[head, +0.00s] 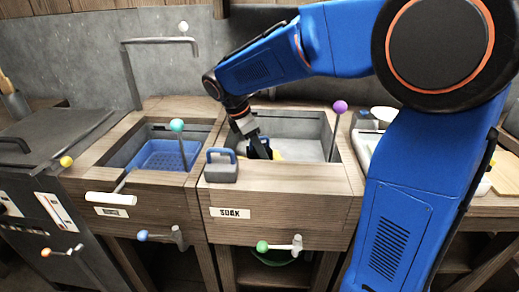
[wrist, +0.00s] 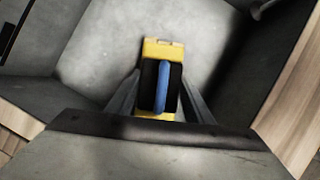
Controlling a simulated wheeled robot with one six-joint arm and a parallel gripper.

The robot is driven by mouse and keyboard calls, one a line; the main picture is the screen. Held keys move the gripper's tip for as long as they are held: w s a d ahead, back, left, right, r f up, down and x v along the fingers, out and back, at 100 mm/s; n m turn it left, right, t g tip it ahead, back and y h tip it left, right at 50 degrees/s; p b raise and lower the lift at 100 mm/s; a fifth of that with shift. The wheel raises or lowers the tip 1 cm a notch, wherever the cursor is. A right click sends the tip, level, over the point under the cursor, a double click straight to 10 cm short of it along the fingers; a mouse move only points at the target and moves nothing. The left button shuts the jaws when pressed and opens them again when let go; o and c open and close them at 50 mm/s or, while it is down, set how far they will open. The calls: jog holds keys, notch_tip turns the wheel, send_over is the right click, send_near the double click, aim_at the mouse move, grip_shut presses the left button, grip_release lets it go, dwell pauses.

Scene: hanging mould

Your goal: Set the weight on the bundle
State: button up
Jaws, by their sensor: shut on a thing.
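A grey weight with a blue handle (head: 221,170) stands upright on the wooden front ledge of the soak basin, apart from my gripper. My gripper (head: 258,150) reaches down into that basin. In the wrist view my gripper (wrist: 160,88) is shut on a blue bar-like handle (wrist: 161,82). Directly under it is the yellow bundle (wrist: 163,48), down at the basin floor. The bundle shows only as a small yellow patch in the head view (head: 278,155).
The soak basin (head: 307,125) has grey walls and a wooden rim, with a purple-knobbed lever (head: 339,108) at its right. A second basin at left holds a blue basket (head: 163,154) and a teal-knobbed lever (head: 178,127). Basin walls stand close around my gripper.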

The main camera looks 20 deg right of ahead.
jog(key=shift+f, duration=0.1)
jog(key=o, duration=1.5)
jog(key=shift+c, duration=0.2)
jog(key=v, duration=1.2)
